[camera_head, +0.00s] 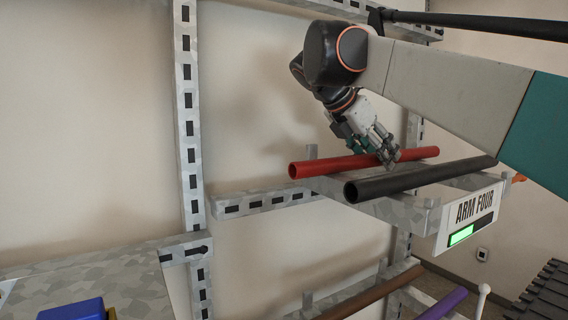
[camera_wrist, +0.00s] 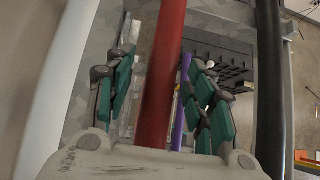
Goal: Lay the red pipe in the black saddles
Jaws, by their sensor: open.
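The red pipe (camera_head: 325,164) lies on the upper rack arm beside a black pipe (camera_head: 420,178). My gripper (camera_head: 382,152) is at the red pipe, reaching down from above. In the wrist view the red pipe (camera_wrist: 164,75) runs between the open green-padded fingers of my gripper (camera_wrist: 163,66), with a gap on each side. The pipe still rests on the rack arm. I cannot identify the black saddles for certain; a dark slatted object (camera_head: 545,294) shows at the lower right, partly cut off.
An "ARM FOUR" sign (camera_head: 470,215) with a green bar fronts the rack arm. Brown (camera_head: 370,293) and purple (camera_head: 444,304) pipes lie on a lower level. A slotted rack upright (camera_head: 187,110) stands left. A blue block (camera_head: 72,310) is at lower left.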

